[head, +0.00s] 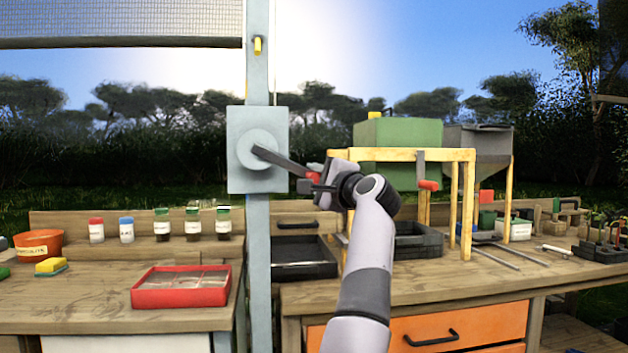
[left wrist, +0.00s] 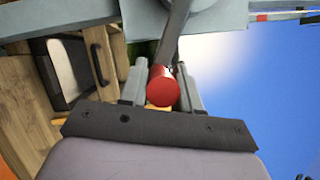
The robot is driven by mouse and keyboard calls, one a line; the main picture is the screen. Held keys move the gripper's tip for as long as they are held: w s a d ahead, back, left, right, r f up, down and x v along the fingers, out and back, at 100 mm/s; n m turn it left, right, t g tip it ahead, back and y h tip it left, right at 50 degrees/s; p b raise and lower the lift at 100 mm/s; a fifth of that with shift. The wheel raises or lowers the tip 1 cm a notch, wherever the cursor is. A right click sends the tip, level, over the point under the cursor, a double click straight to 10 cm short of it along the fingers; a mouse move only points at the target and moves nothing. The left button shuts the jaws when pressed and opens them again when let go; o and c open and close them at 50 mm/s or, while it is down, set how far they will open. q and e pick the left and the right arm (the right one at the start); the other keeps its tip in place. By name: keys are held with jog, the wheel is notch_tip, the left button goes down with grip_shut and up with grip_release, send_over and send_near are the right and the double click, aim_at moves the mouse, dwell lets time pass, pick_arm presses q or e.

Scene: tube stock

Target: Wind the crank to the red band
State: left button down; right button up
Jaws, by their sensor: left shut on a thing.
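The crank (head: 278,157) has a round hub on a grey plate fixed to a blue-grey post. Its arm slants down to the right and ends in a red handle (head: 313,176). My left gripper (head: 312,182) is shut on this handle. In the left wrist view the red handle (left wrist: 161,86) sits between the two grey fingers, with the crank arm (left wrist: 175,30) running up from it. A small red patch (left wrist: 262,17) shows at the upper right of that view; I cannot tell if it is the red band. My right gripper is out of view.
The post (head: 258,240) stands between two wooden benches. A mesh screen (head: 120,25) hangs at the upper left, and a yellow tab (head: 257,45) is on the post. A green hopper (head: 398,150) on a yellow frame, with another red-handled crank (head: 428,184), stands right of my arm.

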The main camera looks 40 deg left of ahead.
pick_arm(q)
jog(key=shift+w+d+r+p, duration=0.1)
jog(key=shift+d+r+p, duration=0.05)
jog(key=shift+r, duration=0.25)
jog(key=shift+w+d+r+p, duration=0.1)
jog(key=shift+r+p, duration=0.05)
jog(key=shift+r, duration=0.35)
jog(key=c, duration=0.9)
grip_release()
jog(key=shift+f, duration=0.2)
jog(key=shift+s+d, duration=0.1)
jog(key=b+v, duration=0.1)
jog(key=v, duration=0.5)
jog(key=shift+s+d, duration=0.2)
jog(key=shift+d, duration=0.2)
